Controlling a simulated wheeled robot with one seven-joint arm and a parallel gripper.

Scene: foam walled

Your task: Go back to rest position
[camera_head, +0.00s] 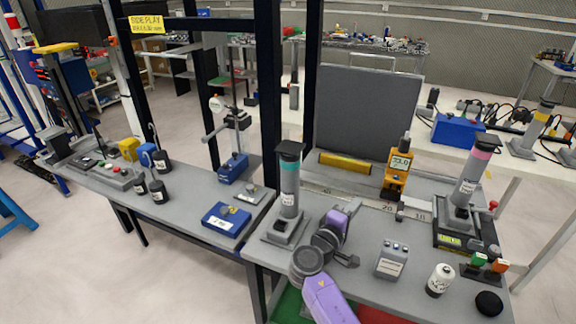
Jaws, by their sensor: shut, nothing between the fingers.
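My arm is purple and dark grey and reaches in from the bottom middle over the grey worktable (350,290). My gripper (351,262) is dark and small in the view, low over the table's left-middle part. It is shut and empty. It stands to the right of the grey cylinder stand with the teal band (289,190) and to the left of a grey button box (391,261). The gap between my gripper and the tabletop is hard to judge.
A yellow meter (397,175) stands behind, on the table. A pink-banded cylinder stand (472,180), a white-and-black canister (439,281) and a black round knob (489,303) are at right. A dark upright panel (367,120) and black posts (268,100) rise behind and left.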

